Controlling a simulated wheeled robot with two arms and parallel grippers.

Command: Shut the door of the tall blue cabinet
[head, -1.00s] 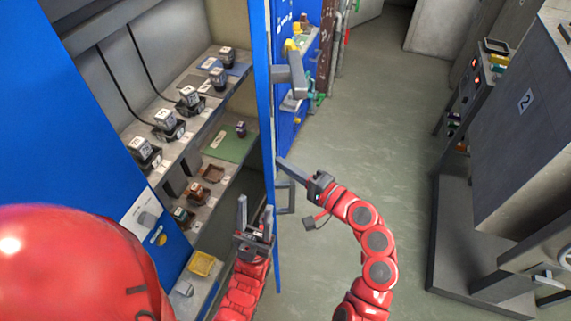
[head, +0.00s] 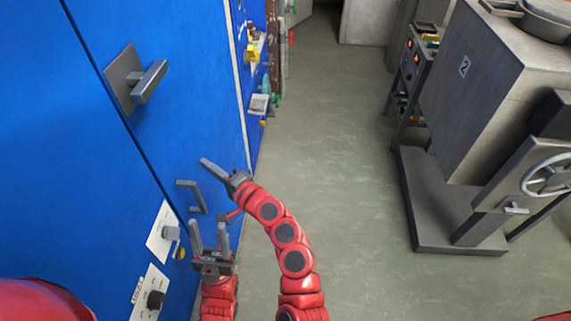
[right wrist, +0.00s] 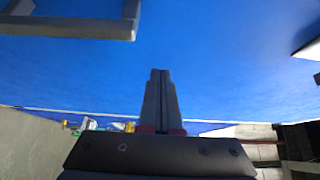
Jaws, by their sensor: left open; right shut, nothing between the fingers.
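The tall blue cabinet's door (head: 180,60) now lies across the cabinet front in the head view, and the shelves inside are hidden. Its edge meets the neighbouring blue panel along a thin dark line, with no clear gap visible. A grey lever handle (head: 148,82) is on the upper door and a grey pull handle (head: 191,195) is lower down. My right gripper (head: 207,165) is shut and empty, close to the door face; whether it touches cannot be told. In the right wrist view its fingers (right wrist: 160,85) point at the blue face. My left gripper (head: 209,232) is open and empty, below the pull handle.
A grey machine marked 2 (head: 480,95) with a handwheel (head: 548,176) stands at right. The green floor (head: 335,170) between is clear.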

